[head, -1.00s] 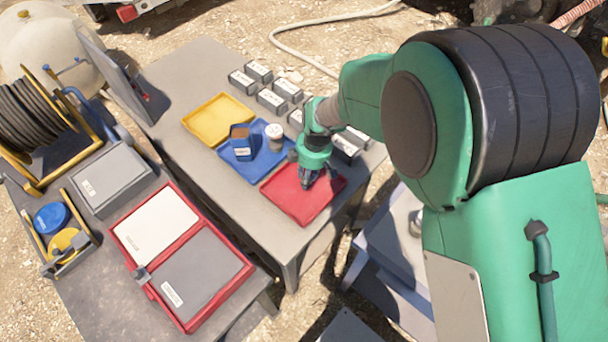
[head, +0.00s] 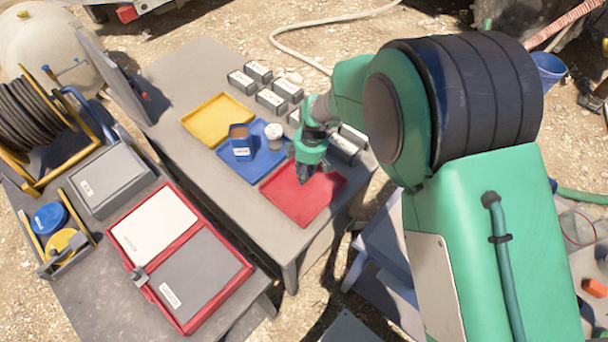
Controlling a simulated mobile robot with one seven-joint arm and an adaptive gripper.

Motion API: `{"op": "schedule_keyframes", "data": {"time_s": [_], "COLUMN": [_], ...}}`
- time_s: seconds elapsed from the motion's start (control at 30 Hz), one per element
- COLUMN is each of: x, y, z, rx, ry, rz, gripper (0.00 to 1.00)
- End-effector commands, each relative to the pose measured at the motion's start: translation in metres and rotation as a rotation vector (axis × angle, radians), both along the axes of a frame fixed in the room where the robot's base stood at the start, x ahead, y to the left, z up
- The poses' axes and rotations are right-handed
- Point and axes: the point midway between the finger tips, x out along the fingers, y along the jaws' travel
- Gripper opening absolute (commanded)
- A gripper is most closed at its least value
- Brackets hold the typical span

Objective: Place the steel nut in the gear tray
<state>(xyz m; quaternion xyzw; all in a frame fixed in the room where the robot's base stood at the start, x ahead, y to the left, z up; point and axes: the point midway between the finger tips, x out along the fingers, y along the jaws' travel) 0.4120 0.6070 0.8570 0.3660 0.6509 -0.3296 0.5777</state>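My gripper (head: 305,176) points down over the red tray (head: 283,208) on the grey table. Its fingers are small and dark here, and I cannot tell whether they are open or hold anything. I cannot make out a steel nut; the gripper may hide part of the red tray's floor. A blue tray (head: 264,173) and a yellow tray (head: 218,120) lie beside the red one. I see no readable label showing which is the gear tray.
A blue box with a brown top (head: 241,142) and a white-topped jar (head: 273,136) stand in the blue tray. Several grey labelled boxes (head: 271,101) line the table's far side. A red case (head: 180,257) lies on the nearer bench.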

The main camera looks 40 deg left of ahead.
Motion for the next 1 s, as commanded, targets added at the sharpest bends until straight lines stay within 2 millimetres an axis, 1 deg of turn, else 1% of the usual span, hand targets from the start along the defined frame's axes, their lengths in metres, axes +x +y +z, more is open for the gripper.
{"op": "schedule_keyframes", "data": {"time_s": [0.03,0.13,0.43,0.57,0.6,0.7,1.0], "x": [0.0004,0.0005,0.0005,0.0004,0.0004,0.0004,0.0003], "y": [0.0006,0.0007,0.0008,0.0007,0.0006,0.0006,0.0006], "z": [-0.0059,-0.0109,-0.0112,-0.0143,-0.0148,-0.0142,-0.0137], "rx": [0.001,0.001,0.002,0.001,0.001,0.001,0.001], "ry": [0.000,0.000,-0.001,0.000,0.000,0.000,0.000], "rz": [0.000,0.000,0.000,0.000,0.000,0.000,0.000], "gripper": [0.00,0.00,0.00,0.00,0.30,0.47,0.47]}}
